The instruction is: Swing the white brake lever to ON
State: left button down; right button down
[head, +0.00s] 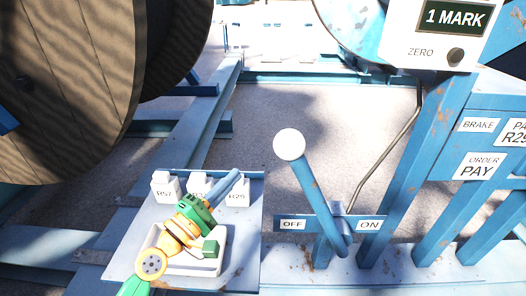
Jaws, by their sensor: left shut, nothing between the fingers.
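The brake lever has a white ball knob (289,145) on a blue, rust-flecked shaft (315,195). It leans up and to the left from its pivot, toward the OFF side. The OFF label (292,225) is left of the shaft and the ON label (369,225) is right of it. My left gripper (236,175) comes in from the lower left over a pale panel. Its fingers are shut and empty, left of the knob and apart from the lever. My right gripper is not in view.
White blocks marked R57 (165,187) and R29 (238,194) stand on the panel beside a white tray (222,265). A large wooden reel (70,90) fills the upper left. Blue posts (420,170) and a "1 MARK" counter box (432,49) stand on the right.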

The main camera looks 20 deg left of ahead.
pick_arm(q)
jog(key=w+d+r+p, duration=0.2)
jog(key=w+d+p, duration=0.1)
jog(key=w+d, duration=0.2)
jog(key=shift+x, duration=1)
jog(key=shift+w+a+f, duration=0.1)
jog(key=shift+a, duration=0.1)
